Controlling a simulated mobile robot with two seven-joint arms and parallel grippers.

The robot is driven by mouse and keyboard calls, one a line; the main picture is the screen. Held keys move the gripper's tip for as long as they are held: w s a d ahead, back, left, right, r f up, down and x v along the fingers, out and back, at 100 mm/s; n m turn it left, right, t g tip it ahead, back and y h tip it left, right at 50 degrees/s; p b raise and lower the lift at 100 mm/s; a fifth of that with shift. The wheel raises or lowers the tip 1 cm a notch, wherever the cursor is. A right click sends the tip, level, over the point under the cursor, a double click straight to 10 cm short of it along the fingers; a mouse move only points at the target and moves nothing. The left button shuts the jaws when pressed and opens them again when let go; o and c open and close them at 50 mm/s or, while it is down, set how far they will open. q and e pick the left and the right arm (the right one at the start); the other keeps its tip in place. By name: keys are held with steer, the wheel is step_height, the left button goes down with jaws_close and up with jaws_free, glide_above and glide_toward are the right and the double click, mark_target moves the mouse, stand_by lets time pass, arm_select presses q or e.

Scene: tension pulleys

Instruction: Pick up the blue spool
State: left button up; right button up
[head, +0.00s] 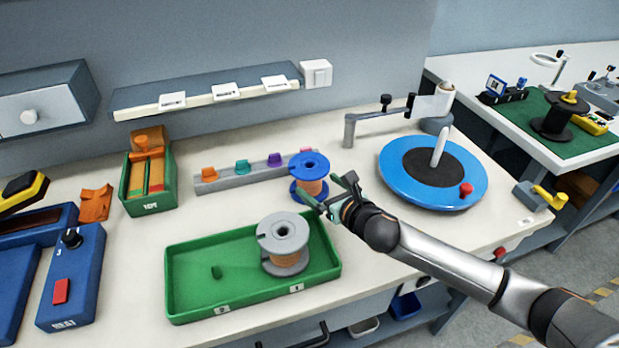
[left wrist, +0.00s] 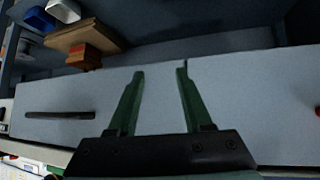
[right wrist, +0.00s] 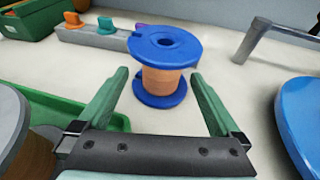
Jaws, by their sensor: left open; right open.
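The blue spool (head: 310,180) has blue flanges and a copper-coloured winding. It stands upright on the white bench, behind the back right corner of the green tray (head: 190,308). My right gripper (head: 324,196) is open just in front of the spool. In the right wrist view the spool (right wrist: 163,80) stands upright ahead of the open fingers (right wrist: 158,82), roughly centred between them; whether they reach around it I cannot tell. My left gripper (left wrist: 160,68) is open and empty in the left wrist view, away from the spool. It is not in the head view.
A grey spool (head: 284,238) stands in the green tray, left of my right gripper. A rail with coloured knobs (head: 226,180) lies behind the blue spool. A blue turntable (head: 460,170) with a red knob stands to the right. Bare bench lies between spool and turntable.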

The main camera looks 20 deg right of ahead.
steer(key=shift+x, duration=2.35)
steer(key=shift+d+r, duration=0.15)
steer(key=shift+r, duration=0.05)
jaws_close()
steer(key=shift+w+r, duration=0.1)
steer(key=shift+r, duration=0.05)
